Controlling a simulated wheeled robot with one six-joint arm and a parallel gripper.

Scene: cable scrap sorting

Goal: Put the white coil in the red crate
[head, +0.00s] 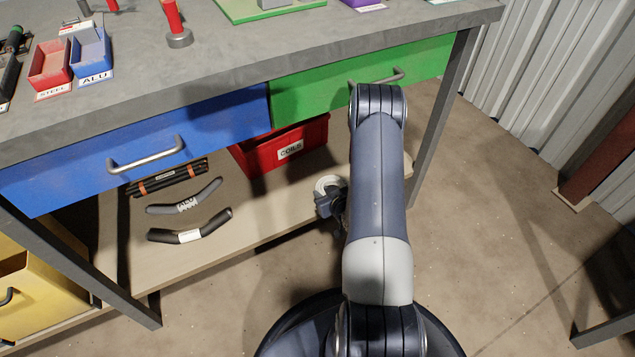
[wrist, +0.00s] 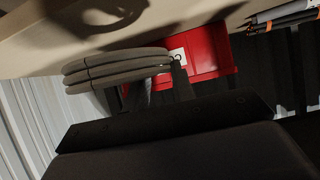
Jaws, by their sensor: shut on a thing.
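My gripper (head: 333,202) is shut on the white coil (head: 326,183), in front of the bench's lower shelf. In the wrist view the coil (wrist: 112,66) looks grey in shadow, a bundle of stacked loops with the dark fingers (wrist: 168,88) at one side of it. The red crate (head: 262,158), labelled COILS, stands on the lower shelf under the green drawer, to the left of and behind my gripper. In the wrist view the crate (wrist: 220,55) is beyond the fingers. The coil is apart from the crate in the head view. The crate's inside is mostly hidden.
The lower shelf (head: 265,212) also holds a dark strapped bundle (head: 168,178) and two bent tube pieces (head: 190,226). The blue drawer (head: 200,130) and green drawer (head: 330,92) overhang the shelf. A bench leg (head: 440,125) stands right of my arm.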

